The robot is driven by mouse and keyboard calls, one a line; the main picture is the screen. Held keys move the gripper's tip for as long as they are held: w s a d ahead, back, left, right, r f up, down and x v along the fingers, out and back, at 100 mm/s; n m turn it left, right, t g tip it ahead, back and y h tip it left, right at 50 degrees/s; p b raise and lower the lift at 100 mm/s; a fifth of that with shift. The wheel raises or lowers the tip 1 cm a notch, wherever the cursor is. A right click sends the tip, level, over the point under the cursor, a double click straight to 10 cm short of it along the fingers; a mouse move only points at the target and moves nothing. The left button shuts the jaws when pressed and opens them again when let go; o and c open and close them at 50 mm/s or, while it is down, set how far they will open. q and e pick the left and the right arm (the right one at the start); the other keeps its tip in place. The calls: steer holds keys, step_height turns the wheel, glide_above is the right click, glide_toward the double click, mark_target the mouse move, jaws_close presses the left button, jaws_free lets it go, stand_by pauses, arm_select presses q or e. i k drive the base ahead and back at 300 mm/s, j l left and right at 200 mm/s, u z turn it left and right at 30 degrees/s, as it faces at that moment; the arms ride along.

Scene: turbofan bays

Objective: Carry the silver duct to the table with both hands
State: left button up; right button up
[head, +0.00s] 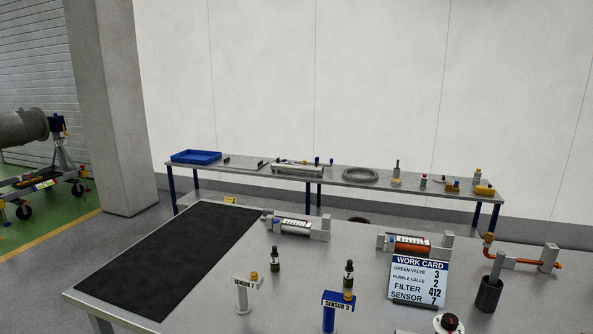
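Neither of my grippers is in view. I cannot pick out the silver duct for certain. A large grey cylinder (22,127), cut by the left edge, lies on a wheeled stand. A long silver-grey piece (297,169) lies on the far bench, too small to identify. The near table (235,272) is grey metal and fills the lower part of the view. A black mat (175,258) covers its left part, with nothing on it.
The far bench (335,181) carries a blue tray (196,156), a grey ring (360,175) and small fittings. A work card (418,280), sensor posts (328,312), bottles and cylinder units stand on the near table. A grey pillar (122,105) rises at left. Floor shows between pillar and near table.

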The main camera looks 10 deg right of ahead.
mark_target(187, 242)
steer(key=i+j+u, duration=0.65)
steer(key=j+u, duration=0.15)
steer(key=i+j+u, duration=0.55)
steer(key=i+u, duration=0.25)
steer(key=i+j+z, duration=0.1)
steer(key=i, duration=0.45)
steer(key=i+j, duration=0.15)
steer(key=i, duration=0.4)
steer(key=i+j+z, duration=0.15)
steer(key=i, duration=0.4)
steer(key=i+l+z, duration=0.2)
steer(key=z, duration=0.2)
steer(key=i+l+z, duration=0.1)
steer(key=i+z, duration=0.95)
steer(key=z, duration=0.2)
steer(key=i+j+z, duration=0.2)
steer(key=z, duration=0.2)
steer(key=i+l+z, duration=0.2)
steer(key=i, duration=0.85)
steer(key=i+j+z, duration=0.2)
steer(key=i, duration=0.9)
steer(key=i+z, duration=0.45)
steer(key=i, duration=0.35)
steer(key=i+j+z, duration=0.15)
steer(key=i+z, duration=0.25)
steer(key=i, duration=0.4)
